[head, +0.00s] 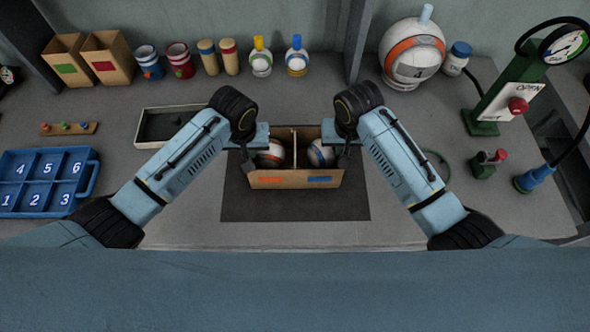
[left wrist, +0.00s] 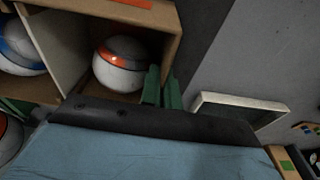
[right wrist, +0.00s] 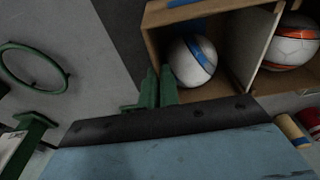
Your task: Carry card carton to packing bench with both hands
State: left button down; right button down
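The card carton (head: 295,181) is an open box with a divider, an orange mark and a blue mark on its front. It holds an orange-banded ball (head: 271,154) and a blue-banded ball (head: 320,153), one per compartment. It is at the dark mat (head: 295,208); I cannot tell whether it touches it. My left gripper (left wrist: 162,88) has its green fingers close together on either side of the carton's left wall. My right gripper (right wrist: 159,87) has its fingers the same way on the right wall. The wrists partly hide both grippers in the head view.
A blue numbered tray (head: 45,181) and a shallow pale tray (head: 170,126) are at left. Boxes, tins and bottles line the back. A large ball (head: 412,54), a green gauge stand (head: 490,110) and a small green valve (head: 487,164) are at right. The grey bench front is clear.

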pick_arm(q)
jog(key=shift+f, duration=0.4)
pick_arm(e)
jog(key=shift+f, duration=0.4)
pick_arm(q)
jog(key=c, duration=1.6)
grip_release()
jog(key=shift+r, duration=0.2)
jog(key=shift+c, duration=0.2)
pick_arm(e)
jog(key=c, duration=1.6)
grip_release()
jog(key=shift+r, duration=0.2)
jog(key=shift+c, duration=0.2)
pick_arm(q)
jog(key=shift+r, duration=0.1)
pick_arm(e)
jog(key=shift+r, duration=0.1)
